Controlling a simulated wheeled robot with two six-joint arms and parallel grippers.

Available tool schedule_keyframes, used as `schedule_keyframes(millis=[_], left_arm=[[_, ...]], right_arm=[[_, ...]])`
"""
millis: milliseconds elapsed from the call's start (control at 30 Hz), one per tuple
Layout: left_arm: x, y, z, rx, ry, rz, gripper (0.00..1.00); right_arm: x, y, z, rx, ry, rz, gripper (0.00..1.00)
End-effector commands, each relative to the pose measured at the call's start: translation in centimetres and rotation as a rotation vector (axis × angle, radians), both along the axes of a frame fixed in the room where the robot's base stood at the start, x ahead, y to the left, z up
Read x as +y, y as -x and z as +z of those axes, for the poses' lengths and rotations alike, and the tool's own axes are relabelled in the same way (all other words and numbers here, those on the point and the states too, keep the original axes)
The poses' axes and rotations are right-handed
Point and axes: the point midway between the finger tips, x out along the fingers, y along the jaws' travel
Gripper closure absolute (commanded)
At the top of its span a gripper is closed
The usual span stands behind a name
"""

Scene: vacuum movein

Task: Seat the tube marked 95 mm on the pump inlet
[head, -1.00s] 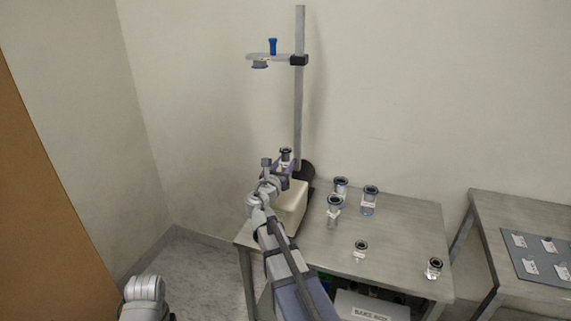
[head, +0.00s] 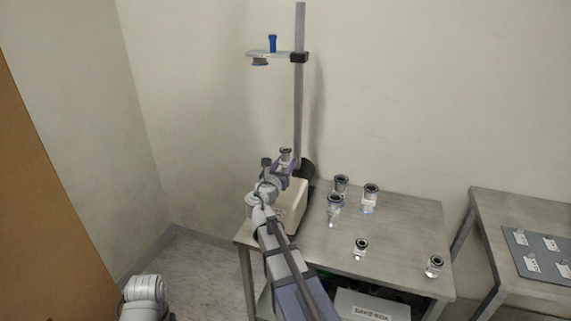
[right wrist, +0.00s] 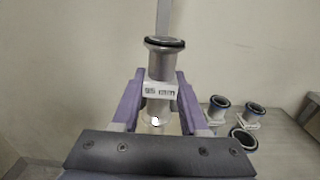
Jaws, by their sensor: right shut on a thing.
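My right gripper (head: 284,172) is shut on the tube marked 95 mm (right wrist: 162,65). In the right wrist view the tube stands upright between the purple fingers, with its "95 mm" label facing the camera and a dark-ringed flange on top. Its top also shows in the head view (head: 286,153). The gripper is over the cream pump body (head: 291,204), at the table's left back. My arm partly covers the pump. The pump inlet is not clearly seen, so I cannot tell whether the tube's lower end touches it. My left gripper is out of view.
A grey post (head: 299,90) rises behind the pump, with a clamp arm (head: 270,54) holding a flanged part high above. Several other flanged tubes (head: 370,195) stand on the table (head: 400,225) to the right. A side table (head: 520,207) carries a grey labelled mat (head: 523,240).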

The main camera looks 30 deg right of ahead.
Motion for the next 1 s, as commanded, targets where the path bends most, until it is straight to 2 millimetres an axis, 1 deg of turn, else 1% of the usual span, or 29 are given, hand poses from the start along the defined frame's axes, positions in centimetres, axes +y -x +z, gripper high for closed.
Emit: schedule_keyframes(millis=[67,100,367,400,667,767,1000], left_arm=[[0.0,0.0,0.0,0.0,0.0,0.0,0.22],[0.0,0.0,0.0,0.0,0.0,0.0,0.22],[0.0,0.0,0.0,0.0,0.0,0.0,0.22],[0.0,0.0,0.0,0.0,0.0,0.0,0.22],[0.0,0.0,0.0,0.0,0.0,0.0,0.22],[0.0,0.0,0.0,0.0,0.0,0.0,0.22],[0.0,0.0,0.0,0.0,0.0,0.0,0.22]], right_arm=[[0.0,0.0,0.0,0.0,0.0,0.0,1.0],[0.0,0.0,0.0,0.0,0.0,0.0,0.52],[0.0,0.0,0.0,0.0,0.0,0.0,0.23],[0.0,0.0,0.0,0.0,0.0,0.0,0.21],[0.2,0.2,0.0,-0.001,-0.001,0.0,0.21],[1.1,1.0,0.0,0.0,0.0,0.001,0.21],[4.1,3.7,0.0,0.0,0.0,0.003,0.21]])
